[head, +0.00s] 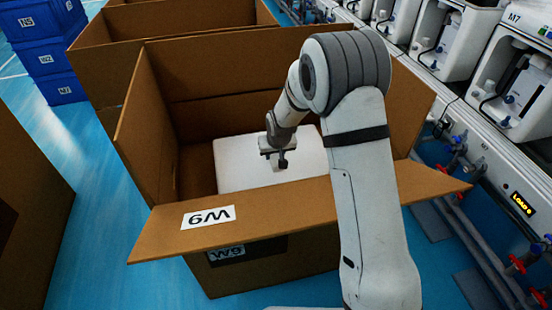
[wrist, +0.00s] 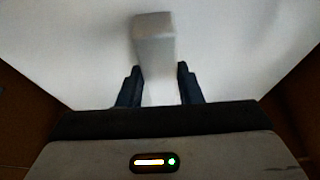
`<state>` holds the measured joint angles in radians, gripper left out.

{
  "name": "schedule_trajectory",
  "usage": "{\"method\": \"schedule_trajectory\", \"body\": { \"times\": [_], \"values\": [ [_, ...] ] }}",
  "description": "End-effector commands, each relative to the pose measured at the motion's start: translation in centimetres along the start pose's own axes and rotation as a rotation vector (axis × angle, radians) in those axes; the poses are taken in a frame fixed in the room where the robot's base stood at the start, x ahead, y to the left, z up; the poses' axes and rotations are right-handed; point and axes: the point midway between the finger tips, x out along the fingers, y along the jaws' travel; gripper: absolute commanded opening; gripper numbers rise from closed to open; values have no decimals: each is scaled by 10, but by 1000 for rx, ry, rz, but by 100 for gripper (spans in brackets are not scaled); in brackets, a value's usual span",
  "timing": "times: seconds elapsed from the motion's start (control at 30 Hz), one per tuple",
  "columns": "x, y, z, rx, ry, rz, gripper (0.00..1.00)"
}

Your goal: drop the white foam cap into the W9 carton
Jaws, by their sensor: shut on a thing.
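The white foam cap (head: 240,170) is a flat white block in the head view, inside the open W9 carton (head: 225,254). In the wrist view the cap (wrist: 70,50) fills the upper part, with a raised grip block (wrist: 154,45) on it. My gripper (head: 281,160) is inside the carton mouth above the cap. Its fingers in the wrist view (wrist: 157,88) are shut on the raised block. The cap's underside and the carton floor are hidden, so I cannot tell whether they touch.
The carton's front flap (head: 290,218) is folded outward, below my arm. Another open carton (head: 180,18) stands behind. Blue crates (head: 45,55) are stacked at the far left. A row of machines with the M7 unit (head: 505,75) and pipes lines the right side.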

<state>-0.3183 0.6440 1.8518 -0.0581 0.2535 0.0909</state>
Motion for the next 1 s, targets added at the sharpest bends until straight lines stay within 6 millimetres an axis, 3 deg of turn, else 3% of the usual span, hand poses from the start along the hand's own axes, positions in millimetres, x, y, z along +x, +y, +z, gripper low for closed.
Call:
{"method": "schedule_trajectory", "body": {
  "times": [0.1, 0.87, 0.9, 1.0],
  "values": [
    [16, 0, 7, 0, -1, 0, 0],
    [27, 0, 11, 0, 1, 0, 0],
    [27, 0, 11, 0, 0, 0, 35],
    [27, 0, 11, 0, 0, 0, 44]
  ]
}}
